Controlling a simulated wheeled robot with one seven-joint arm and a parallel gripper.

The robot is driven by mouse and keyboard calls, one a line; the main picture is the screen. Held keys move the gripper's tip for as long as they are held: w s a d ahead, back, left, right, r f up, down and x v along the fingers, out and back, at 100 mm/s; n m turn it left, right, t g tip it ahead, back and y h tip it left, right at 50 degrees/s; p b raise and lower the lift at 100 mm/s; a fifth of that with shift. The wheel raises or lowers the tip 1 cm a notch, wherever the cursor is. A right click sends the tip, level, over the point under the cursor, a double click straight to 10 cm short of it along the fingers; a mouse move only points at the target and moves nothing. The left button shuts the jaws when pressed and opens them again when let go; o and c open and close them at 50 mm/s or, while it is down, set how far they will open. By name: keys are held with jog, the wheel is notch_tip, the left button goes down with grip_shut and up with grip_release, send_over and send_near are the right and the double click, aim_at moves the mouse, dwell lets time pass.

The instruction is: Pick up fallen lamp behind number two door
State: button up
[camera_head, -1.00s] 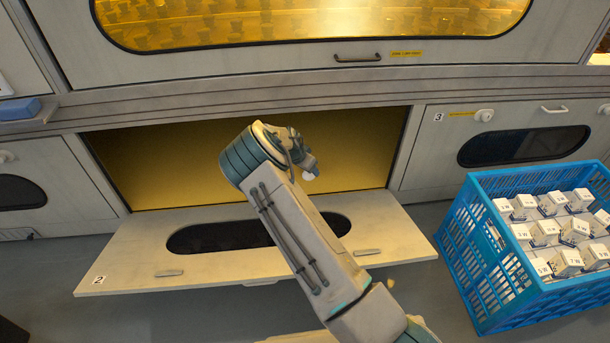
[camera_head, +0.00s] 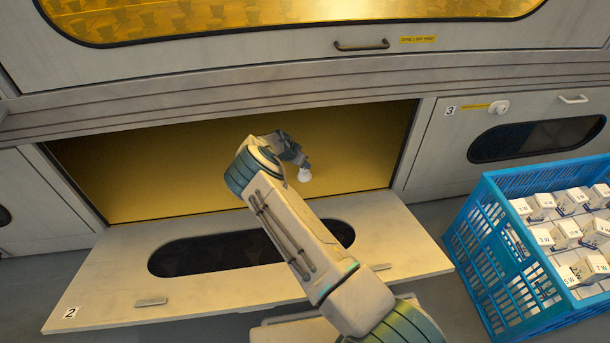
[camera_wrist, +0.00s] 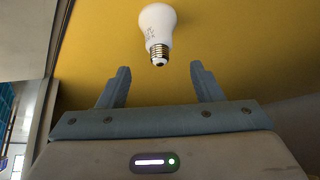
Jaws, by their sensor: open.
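The fallen lamp (camera_wrist: 157,30) is a white bulb with a metal screw base. In the wrist view it lies on the yellow floor (camera_wrist: 220,35) beyond my gripper's fingertips, its base pointing towards the gap between them. In the head view the lamp (camera_head: 304,175) shows as a small white shape just past the end of my arm. My gripper (camera_wrist: 160,85) is open and empty, with the lamp apart from both fingers. In the head view my gripper (camera_head: 296,157) is inside the opening behind door number two (camera_head: 110,285), which is folded down flat.
A blue crate (camera_head: 500,240) with several small white boxes stands at the right. Door number three (camera_head: 425,160) is shut beside the opening. Above is a large amber window (camera_head: 300,18) with a handle (camera_head: 361,45). The opening's side edges bound my arm.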

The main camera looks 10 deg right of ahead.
aim_at(304, 170)
jog(key=x, duration=0.2)
jog(key=shift+f+b, duration=0.25)
jog(key=shift+b, duration=0.05)
jog(key=b+x, duration=0.2)
jog(key=x, duration=0.2)
jog(key=shift+f+b, duration=0.15)
jog(key=shift+b, duration=0.25)
jog(key=shift+w+d+f, duration=0.2)
jog(key=shift+f, duration=0.1)
jog(key=c, duration=1.1)
